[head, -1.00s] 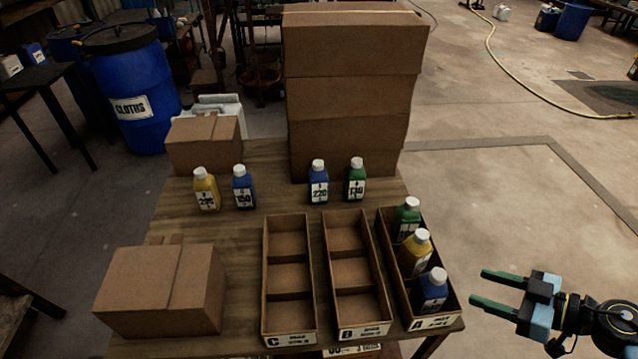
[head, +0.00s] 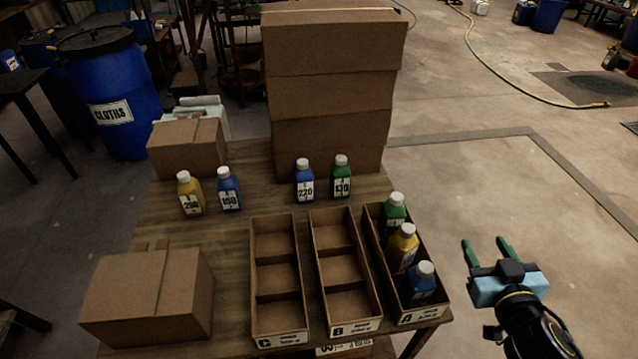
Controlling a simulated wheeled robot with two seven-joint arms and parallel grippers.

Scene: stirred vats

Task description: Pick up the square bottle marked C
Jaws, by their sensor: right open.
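Square bottles with white caps stand on the wooden table: a yellow bottle (head: 190,194), a blue bottle marked 150 (head: 229,190), a blue bottle marked 220 (head: 304,182) and a green bottle marked 130 (head: 342,178). The small letters above their numbers are too small to read surely, so I cannot tell which is C. My right gripper (head: 486,243) is open and empty, off the table's right side, its fingers pointing away from me. It is well apart from these bottles. My left gripper is out of view.
Crates C (head: 280,339) and B (head: 355,326) are empty. Crate A (head: 419,315) holds a green, a yellow and a blue bottle. Tall stacked cartons (head: 332,100) stand behind the bottles. Smaller cartons (head: 150,297) (head: 187,148) sit at the table's left.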

